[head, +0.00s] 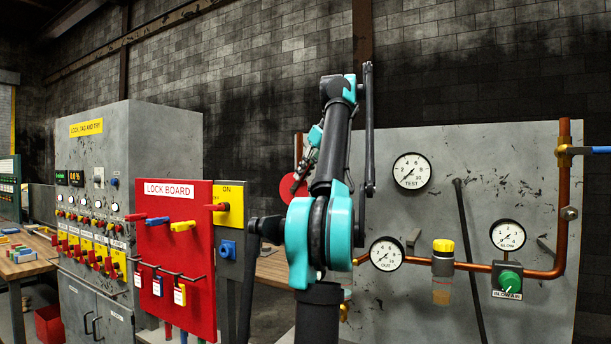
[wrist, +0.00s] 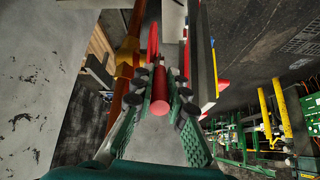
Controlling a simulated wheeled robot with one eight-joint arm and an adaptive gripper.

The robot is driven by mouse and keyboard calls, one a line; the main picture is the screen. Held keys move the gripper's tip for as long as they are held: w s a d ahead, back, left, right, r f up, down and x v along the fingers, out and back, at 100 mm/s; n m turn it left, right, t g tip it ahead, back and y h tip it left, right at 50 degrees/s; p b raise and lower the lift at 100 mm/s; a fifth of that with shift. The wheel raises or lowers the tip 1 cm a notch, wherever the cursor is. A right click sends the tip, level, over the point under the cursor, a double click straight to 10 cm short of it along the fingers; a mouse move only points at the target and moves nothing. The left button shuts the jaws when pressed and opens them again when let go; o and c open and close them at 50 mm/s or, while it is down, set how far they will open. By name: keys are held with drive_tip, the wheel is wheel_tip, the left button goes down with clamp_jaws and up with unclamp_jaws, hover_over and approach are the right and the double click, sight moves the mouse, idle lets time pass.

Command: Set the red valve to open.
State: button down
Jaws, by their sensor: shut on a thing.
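The red valve's handle (wrist: 160,92) shows in the wrist view as a red bar between my fingers, with more red running up beyond it. A copper pipe with a brass fitting (wrist: 127,58) lies just left of it. My gripper (wrist: 160,86) is shut on the red handle, one dark-padded finger on each side. In the head view, my gripper (head: 299,181) is in front of a red round part (head: 285,190) at the grey panel's left edge. My arm and gripper hide some of that area, and the valve's exact angle is unclear.
The grey panel (head: 480,200) carries gauges, a copper pipe (head: 564,200), a blue-handled lever (head: 592,150) and a green knob (head: 510,281). A red lock board (head: 170,240) and a switch box with a yellow plate (head: 236,205) stand to the left of my arm.

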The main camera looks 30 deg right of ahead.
drive_tip(key=shift+w+a+r+g+h, duration=0.2)
drive_tip(key=shift+w+g+h, duration=0.15)
drive_tip(key=shift+g, duration=0.15)
idle(0.5)
drive_tip(key=c, duration=1.5)
unclamp_jaws()
drive_tip(key=shift+s, duration=0.1)
